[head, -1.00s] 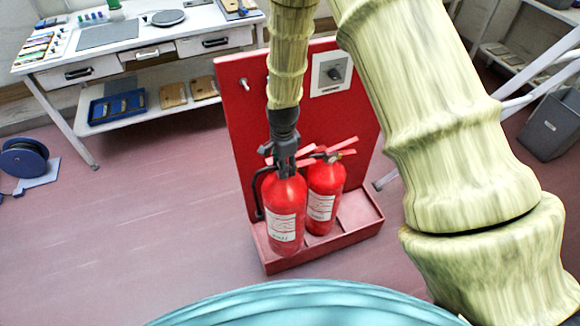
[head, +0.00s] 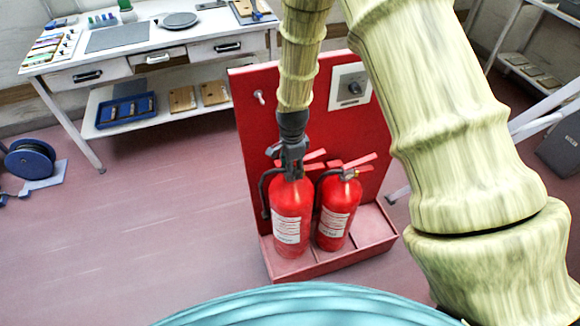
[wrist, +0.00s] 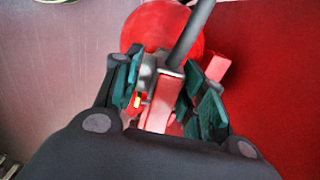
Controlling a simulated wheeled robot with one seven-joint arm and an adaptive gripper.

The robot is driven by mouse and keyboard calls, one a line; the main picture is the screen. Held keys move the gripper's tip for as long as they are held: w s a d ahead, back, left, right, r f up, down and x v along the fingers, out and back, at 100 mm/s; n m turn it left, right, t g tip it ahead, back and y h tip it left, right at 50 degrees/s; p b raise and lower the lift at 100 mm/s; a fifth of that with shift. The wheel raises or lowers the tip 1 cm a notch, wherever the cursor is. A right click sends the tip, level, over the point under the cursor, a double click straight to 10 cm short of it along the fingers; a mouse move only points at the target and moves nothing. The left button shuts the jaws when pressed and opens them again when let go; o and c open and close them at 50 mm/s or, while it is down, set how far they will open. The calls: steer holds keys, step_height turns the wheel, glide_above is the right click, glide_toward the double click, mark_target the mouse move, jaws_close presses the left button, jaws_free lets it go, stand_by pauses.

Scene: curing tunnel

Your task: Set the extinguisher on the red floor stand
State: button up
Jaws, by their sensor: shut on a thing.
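The red floor stand (head: 330,262) has an upright back panel and a low base tray with dividers. My gripper (head: 291,160) is shut on the black valve and red handle at the top of a red extinguisher (head: 291,212) with a white label and black hose. This extinguisher is upright over the left compartment; I cannot tell whether its bottom touches the tray. In the wrist view, my gripper's teal pads (wrist: 160,92) close around the handle, with the red body (wrist: 160,28) beyond. A second extinguisher (head: 334,210) stands close on the right, in the middle compartment.
The right compartment (head: 372,225) is empty. The stand's panel carries a grey switch box (head: 350,87) and a small knob. A white workbench (head: 170,55) stands behind left. A blue cable reel (head: 30,160) lies far left. The floor left of the stand is clear.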

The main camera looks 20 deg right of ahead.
steer(key=shift+f+b, duration=1.45)
steer(key=shift+f, duration=0.65)
steer(key=shift+w+a, duration=0.15)
steer(key=shift+w, duration=0.05)
steer(key=shift+f, duration=0.25)
steer(key=shift+f+b, duration=0.5)
steer(key=shift+f, duration=0.95)
steer(key=shift+f+b, duration=0.3)
steer(key=shift+f, duration=0.4)
stand_by(1.5)
steer(key=o, duration=1.4)
